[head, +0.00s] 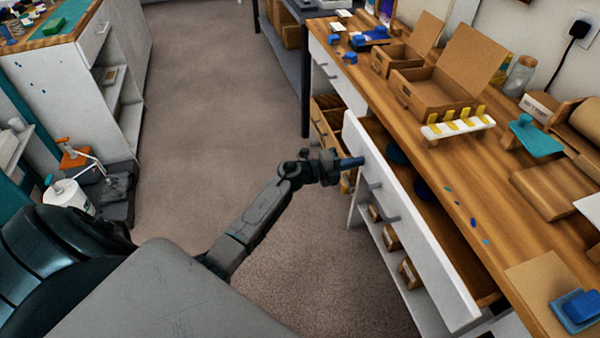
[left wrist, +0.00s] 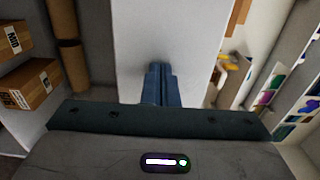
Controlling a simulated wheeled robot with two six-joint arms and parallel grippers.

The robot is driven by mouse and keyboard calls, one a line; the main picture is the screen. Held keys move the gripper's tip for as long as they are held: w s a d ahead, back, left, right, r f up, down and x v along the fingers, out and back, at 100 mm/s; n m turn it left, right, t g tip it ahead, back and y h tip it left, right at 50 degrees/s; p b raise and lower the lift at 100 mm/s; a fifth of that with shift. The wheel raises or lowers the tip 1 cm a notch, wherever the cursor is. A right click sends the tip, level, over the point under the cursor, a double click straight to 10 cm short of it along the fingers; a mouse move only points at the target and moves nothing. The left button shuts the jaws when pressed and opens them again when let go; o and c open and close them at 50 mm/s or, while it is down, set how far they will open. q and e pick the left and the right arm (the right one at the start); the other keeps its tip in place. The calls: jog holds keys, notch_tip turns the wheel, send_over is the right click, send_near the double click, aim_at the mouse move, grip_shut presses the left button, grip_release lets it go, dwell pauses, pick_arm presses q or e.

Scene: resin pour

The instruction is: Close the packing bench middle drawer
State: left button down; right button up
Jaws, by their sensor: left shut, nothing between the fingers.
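The packing bench (head: 520,190) runs along the right of the head view. A wide drawer with a white front (head: 420,240) stands pulled out from under its top, with a few dark blue items inside. My left gripper (head: 352,162) has its blue fingers together and empty, at the far end of the drawer front. In the left wrist view, the shut fingers (left wrist: 160,82) point at a white panel (left wrist: 165,35), seemingly the drawer front; I cannot tell whether they touch it. My right gripper is not in view.
Cardboard boxes (head: 440,85), a white rack with yellow pieces (head: 458,122) and a teal tool (head: 535,138) lie on the bench top. Small boxes (head: 408,272) sit on shelves below the drawer. Open carpet (head: 220,110) lies left of the bench, with a white cabinet (head: 85,90) beyond.

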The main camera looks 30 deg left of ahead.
pick_arm(q)
jog(key=x, duration=0.8)
jog(key=shift+b, duration=0.4)
jog(key=shift+w+d, duration=0.3)
jog(key=shift+w, duration=0.15)
jog(key=shift+r, duration=0.2)
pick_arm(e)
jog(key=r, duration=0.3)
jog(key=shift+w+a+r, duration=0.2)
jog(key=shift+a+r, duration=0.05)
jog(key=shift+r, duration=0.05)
pick_arm(q)
jog(key=shift+r, duration=0.1)
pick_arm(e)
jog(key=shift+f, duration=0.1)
